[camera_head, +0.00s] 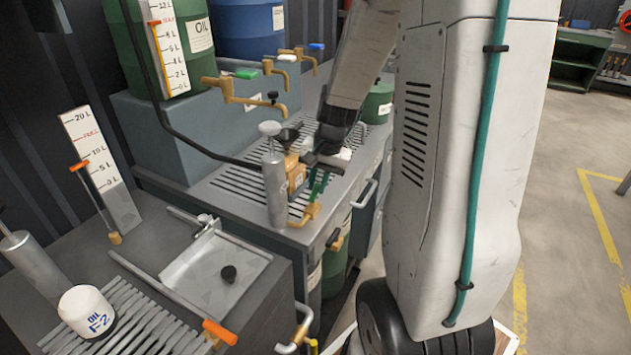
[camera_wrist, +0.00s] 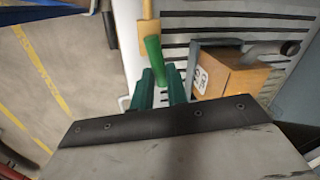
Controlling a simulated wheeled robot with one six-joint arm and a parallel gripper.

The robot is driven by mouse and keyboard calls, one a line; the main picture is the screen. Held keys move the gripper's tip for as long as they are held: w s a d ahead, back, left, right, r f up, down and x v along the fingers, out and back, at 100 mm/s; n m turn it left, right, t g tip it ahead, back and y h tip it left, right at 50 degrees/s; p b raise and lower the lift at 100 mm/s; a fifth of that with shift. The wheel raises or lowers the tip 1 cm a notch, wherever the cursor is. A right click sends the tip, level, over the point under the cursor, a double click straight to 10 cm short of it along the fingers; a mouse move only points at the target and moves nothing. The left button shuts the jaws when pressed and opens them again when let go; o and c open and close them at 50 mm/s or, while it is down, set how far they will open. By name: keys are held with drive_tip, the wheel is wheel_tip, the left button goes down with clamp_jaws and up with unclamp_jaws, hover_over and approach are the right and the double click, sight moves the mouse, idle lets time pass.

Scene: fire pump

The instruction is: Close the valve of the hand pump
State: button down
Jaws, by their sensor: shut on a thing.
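The hand pump (camera_head: 275,185) is a grey cylinder with a round knob on top, standing at the front edge of the slotted grey bench. A brass valve tap (camera_head: 308,214) is low beside it, and its brass stem (camera_wrist: 149,30) shows in the wrist view. The valve's green handle (camera_wrist: 153,53) lies in line with the stem. My gripper (camera_head: 316,186) is beside the pump, pointing down. In the wrist view its green fingers (camera_wrist: 161,84) are on either side of the handle's near end, closed on it. The exact contact is partly hidden.
An orange-brown box (camera_wrist: 228,75) stands close to the right of my fingers. Brass taps (camera_head: 240,92) with coloured handles jut out behind. A grey tray (camera_head: 205,270) and a white oil container (camera_head: 86,308) are on the near bench. Open floor (camera_head: 560,200) is at right.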

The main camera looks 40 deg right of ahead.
drive_tip(key=shift+s+d+m, duration=0.1)
drive_tip(key=shift+s+m, duration=0.15)
drive_tip(key=shift+m, duration=0.95)
drive_tip(key=c, duration=1.4)
unclamp_jaws()
drive_tip(key=r, duration=0.2)
drive_tip(key=s+r, duration=0.1)
drive_tip(key=r, duration=0.4)
drive_tip(key=shift+s+d+r, duration=0.25)
drive_tip(key=shift+r, duration=0.1)
